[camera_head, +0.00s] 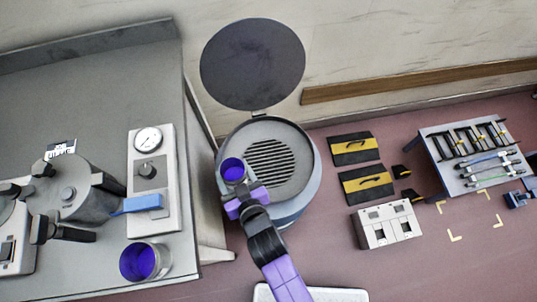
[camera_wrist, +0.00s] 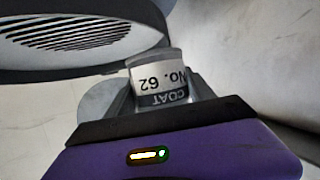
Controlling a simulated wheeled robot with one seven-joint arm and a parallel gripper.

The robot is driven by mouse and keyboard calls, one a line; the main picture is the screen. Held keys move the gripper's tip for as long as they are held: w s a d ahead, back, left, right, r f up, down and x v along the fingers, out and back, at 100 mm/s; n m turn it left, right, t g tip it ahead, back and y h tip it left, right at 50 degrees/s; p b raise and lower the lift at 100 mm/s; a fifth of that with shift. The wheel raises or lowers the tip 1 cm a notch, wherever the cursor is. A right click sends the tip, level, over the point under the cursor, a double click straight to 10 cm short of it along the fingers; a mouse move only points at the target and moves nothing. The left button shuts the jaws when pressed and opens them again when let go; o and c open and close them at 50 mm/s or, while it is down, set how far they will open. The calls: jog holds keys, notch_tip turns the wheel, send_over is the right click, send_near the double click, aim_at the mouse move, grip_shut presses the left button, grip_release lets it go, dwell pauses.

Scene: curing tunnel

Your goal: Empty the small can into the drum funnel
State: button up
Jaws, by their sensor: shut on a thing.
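The small can (camera_head: 233,172) is held upright, or close to it, in my gripper (camera_head: 240,192). Purple content shows inside its open top. In the wrist view the can (camera_wrist: 158,82) has a label reading "COAT No. 62", seen upside down, and the gripper is shut on it. The drum funnel (camera_head: 290,192) is a round grey dish with a slotted grate in its middle. Its dark round lid (camera_head: 252,64) stands open behind it. The can is over the funnel's left rim in the head view. The wrist view shows the slotted funnel (camera_wrist: 70,35) beyond the can.
A grey bench (camera_head: 85,105) on the left carries a larger can (camera_head: 146,262) with purple content, a gauge panel (camera_head: 150,190) and a lidded pot (camera_head: 75,190). Black and yellow cases (camera_head: 352,148), a white box (camera_head: 388,225) and a rack table (camera_head: 440,165) stand on the right.

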jog(key=shift+s+a, duration=0.15)
jog(key=shift+a, duration=0.35)
jog(key=shift+d+r+p, duration=0.1)
jog(key=shift+p, duration=0.25)
